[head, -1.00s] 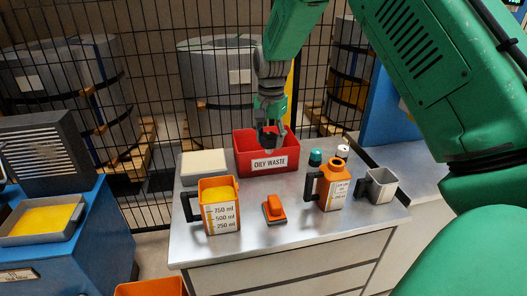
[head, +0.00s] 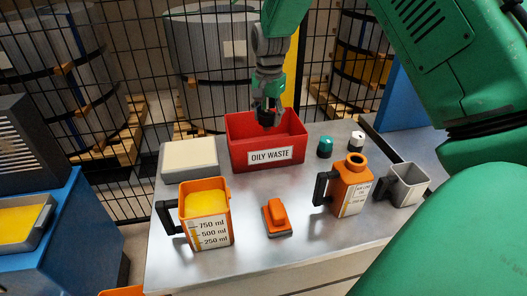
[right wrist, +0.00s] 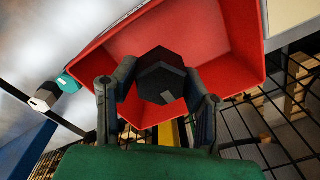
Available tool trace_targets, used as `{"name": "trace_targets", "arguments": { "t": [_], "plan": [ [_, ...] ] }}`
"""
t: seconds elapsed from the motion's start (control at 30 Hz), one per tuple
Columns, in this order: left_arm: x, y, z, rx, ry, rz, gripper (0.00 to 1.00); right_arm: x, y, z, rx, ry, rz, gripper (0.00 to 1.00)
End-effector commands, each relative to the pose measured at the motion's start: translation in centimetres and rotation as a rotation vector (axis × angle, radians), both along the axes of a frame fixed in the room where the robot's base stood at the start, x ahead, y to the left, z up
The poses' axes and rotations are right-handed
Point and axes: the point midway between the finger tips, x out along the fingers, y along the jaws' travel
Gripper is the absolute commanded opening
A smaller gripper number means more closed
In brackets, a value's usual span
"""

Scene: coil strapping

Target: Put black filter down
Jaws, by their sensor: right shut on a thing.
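My right gripper (head: 267,112) is over the red bin (head: 241,150) labelled "OILY WASTE", coming down from above. It is shut on the black filter (head: 266,120), a small dark piece seen at the fingertips. In the right wrist view the black filter (right wrist: 160,76) is a dark hexagonal-ended piece between the two fingers, with the red bin (right wrist: 215,40) below and around it. I cannot tell whether the filter touches the bin's floor. My left gripper is not in view.
On the metal bench top (head: 200,268) stand an orange measuring jug (head: 206,218) with yellow content, an orange block (head: 277,218), an orange bottle (head: 350,183), a grey cup (head: 408,183), teal-capped (head: 325,147) and white-capped (head: 356,141) containers, and a pale-topped box (head: 188,157). A mesh fence is behind.

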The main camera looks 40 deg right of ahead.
Motion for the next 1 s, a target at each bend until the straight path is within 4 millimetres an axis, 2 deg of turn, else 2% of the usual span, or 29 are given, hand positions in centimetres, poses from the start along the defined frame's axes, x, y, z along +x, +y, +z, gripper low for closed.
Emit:
{"name": "trace_targets", "arguments": {
  "t": [0.07, 0.3, 0.57, 0.73, 0.8, 0.97, 1.0],
  "plan": [
    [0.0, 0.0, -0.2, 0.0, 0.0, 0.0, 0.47, 0.0, 0.0, -0.7, 0.001, 0.001, 0.0, 0.0],
    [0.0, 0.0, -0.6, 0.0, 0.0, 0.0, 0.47, 0.0, 0.2, -4.9, 0.0, 0.004, -0.001, 0.0],
    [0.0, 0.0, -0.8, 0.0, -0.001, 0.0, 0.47, 0.0, 0.1, -7.2, 0.0, 0.002, -0.001, 0.0],
    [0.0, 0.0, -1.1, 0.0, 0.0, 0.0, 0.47, 0.0, 0.0, -9.7, 0.002, 0.003, -0.002, 0.0],
    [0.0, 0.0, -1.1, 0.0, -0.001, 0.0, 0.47, 0.0, 0.0, -10.3, 0.001, 0.001, -0.001, 0.0],
    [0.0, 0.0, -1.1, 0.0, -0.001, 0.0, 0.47, 0.0, 0.0, -10.2, 0.0, 0.0, -0.001, 0.0],
    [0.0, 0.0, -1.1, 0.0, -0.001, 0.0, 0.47, 0.0, 0.0, -10.3, 0.001, 0.0, -0.001, 0.46]
  ]
}}
